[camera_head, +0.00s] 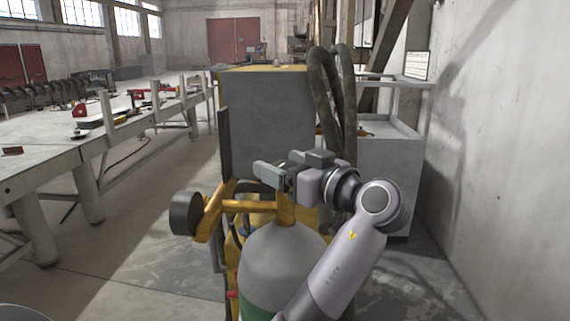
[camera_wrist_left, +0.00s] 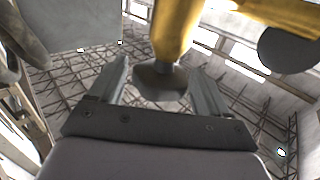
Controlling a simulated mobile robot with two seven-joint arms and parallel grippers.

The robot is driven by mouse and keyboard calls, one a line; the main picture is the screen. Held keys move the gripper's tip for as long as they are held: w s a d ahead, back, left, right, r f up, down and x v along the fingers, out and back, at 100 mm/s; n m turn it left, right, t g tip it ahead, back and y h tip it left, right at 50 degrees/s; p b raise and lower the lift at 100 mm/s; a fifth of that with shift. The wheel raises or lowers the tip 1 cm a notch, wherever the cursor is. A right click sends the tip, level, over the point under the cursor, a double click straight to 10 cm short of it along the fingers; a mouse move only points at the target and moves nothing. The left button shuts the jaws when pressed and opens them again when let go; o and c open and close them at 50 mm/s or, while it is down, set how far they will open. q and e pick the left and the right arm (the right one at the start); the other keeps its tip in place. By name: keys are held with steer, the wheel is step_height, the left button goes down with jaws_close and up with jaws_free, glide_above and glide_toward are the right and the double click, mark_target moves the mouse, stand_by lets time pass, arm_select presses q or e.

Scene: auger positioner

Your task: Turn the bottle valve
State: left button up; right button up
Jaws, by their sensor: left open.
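The gas bottle (camera_head: 280,262) is a grey cylinder with a green lower band, upright low in the middle of the head view. A yellow valve body (camera_head: 286,208) stands on its top, with a yellow side pipe and a dark round gauge (camera_head: 186,213) to the left. My left gripper (camera_head: 283,172) is just above the valve body and hides its top. In the left wrist view, the open left gripper (camera_wrist_left: 162,82) has a finger on each side of a dark round valve knob (camera_wrist_left: 160,84) at the end of the yellow body. Contact cannot be told. My right gripper is not in view.
A grey cabinet (camera_head: 270,120) and thick dark hoses (camera_head: 330,95) stand close behind the bottle. A long workbench (camera_head: 50,160) is at the left, a bare wall (camera_head: 490,150) at the right. The floor between bench and bottle is mostly clear.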

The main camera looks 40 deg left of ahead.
arm_select(q)
steer(key=c, duration=0.9)
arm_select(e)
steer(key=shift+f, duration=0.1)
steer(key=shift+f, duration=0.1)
